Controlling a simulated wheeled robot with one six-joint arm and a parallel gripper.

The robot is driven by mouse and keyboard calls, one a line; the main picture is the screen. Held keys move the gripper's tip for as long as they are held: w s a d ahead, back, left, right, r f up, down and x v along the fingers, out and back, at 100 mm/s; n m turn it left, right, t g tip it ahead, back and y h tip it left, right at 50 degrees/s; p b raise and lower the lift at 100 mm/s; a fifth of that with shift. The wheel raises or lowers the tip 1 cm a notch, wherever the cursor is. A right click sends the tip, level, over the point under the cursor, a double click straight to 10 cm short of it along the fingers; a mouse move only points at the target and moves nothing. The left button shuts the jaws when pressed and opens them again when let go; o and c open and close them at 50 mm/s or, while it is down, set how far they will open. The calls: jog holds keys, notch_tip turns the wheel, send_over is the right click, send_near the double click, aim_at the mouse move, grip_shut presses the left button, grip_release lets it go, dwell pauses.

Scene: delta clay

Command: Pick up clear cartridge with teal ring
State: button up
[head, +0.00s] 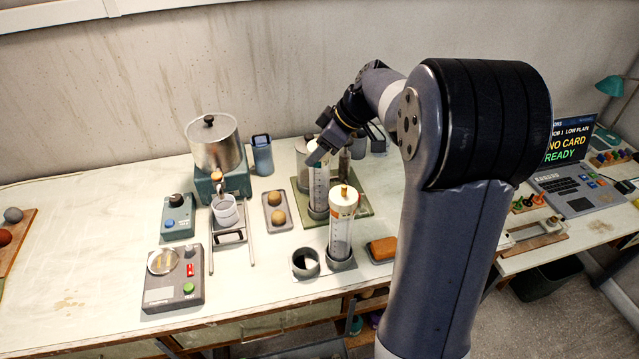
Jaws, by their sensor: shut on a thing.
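A clear cartridge (319,188) with graduation marks stands upright at the back middle of the bench. Teal shows at its top, beside the fingers. My gripper (318,156) comes down from the upper right and is shut on the top of this cartridge, partly hiding it. Its lower end is at a grey round holder (318,212); I cannot tell whether it is seated there or just above. A second clear cartridge (341,235), with a cream cap and an orange-yellow top, stands upright in a grey holder nearer the front.
An empty grey ring holder (305,263) is left of the front cartridge. An orange block (382,249) lies on a tray to its right. A metal pot (213,142) on a teal base, a wire stand and a control box (174,279) are at left. My arm hides the bench's right middle.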

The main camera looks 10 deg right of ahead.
grip_shut()
jog(key=shift+r, duration=0.2)
